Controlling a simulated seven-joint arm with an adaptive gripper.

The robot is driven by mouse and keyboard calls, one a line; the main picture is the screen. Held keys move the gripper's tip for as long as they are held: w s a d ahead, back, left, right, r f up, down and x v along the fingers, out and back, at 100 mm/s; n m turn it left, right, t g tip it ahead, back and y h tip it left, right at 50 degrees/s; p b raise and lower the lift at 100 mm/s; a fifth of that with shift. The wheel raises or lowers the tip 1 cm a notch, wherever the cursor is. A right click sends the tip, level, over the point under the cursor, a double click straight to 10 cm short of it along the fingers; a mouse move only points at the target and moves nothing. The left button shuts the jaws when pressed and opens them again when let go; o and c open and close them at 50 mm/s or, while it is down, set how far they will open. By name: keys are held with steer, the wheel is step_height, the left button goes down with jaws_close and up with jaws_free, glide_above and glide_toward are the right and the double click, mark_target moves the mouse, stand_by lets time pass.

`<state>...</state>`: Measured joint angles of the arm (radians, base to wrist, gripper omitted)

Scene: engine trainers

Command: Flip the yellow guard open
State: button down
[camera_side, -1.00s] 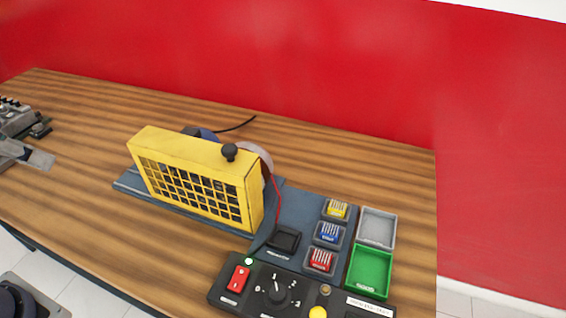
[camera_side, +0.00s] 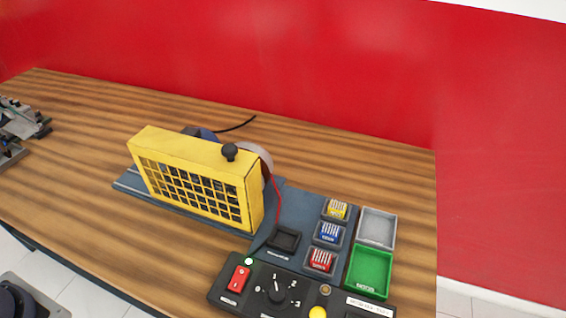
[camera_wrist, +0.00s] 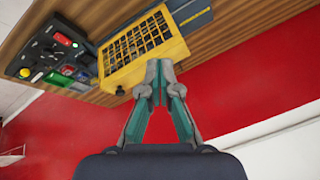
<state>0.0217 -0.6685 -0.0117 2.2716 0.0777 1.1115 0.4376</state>
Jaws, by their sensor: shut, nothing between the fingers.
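The yellow guard (camera_side: 195,180) stands upright on a grey base plate, its dark grille facing the side camera. A black knob (camera_side: 230,151) sits on its top edge near the right end. A grey wheel (camera_side: 262,160) and a bit of blue housing show behind the guard, which hides the rest. The guard also shows in the wrist view (camera_wrist: 143,48), with its grille in sight and its knob (camera_wrist: 120,91) at lower left. My gripper (camera_wrist: 158,66) is shut and empty there; its tips overlap the guard's edge in the picture, with contact not visible. It cannot be made out clearly in the side view.
A black control panel (camera_side: 275,291) with a red switch, a dial and a yellow button lies right of the guard. Fuse blocks, a grey tray (camera_side: 377,229) and a green tray (camera_side: 370,270) are beyond it. Grey equipment (camera_side: 20,122) stands at far left. Wood table is clear before the guard.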

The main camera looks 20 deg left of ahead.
steer(key=w+d+r+m+g+y, duration=0.1)
steer(key=w+d+r+m+g, duration=0.1)
steer(key=w+d+r+m, duration=0.45)
steer(key=m+g+y, duration=0.1)
steer(key=m, duration=0.9)
glide_above(236, 165)
steer(key=s, duration=0.3)
step_height(236, 165, down, 3)
steer(key=s+d+f+m, duration=0.1)
steer(key=d+f, duration=0.4)
steer(key=d, duration=0.2)
steer(key=shift+d+f+y, duration=0.3)
steer(key=shift+d+f, duration=0.05)
steer(key=x, duration=0.3)
steer(key=a+x, duration=0.1)
steer(key=x, duration=0.7)
steer(key=shift+w+a+r, duration=0.2)
steer(key=shift+w+a, duration=0.1)
steer(key=shift+a, duration=0.15)
steer(key=shift+w+a+f, duration=0.1)
steer(key=shift+w+a, duration=0.25)
steer(key=shift+a, duration=0.35)
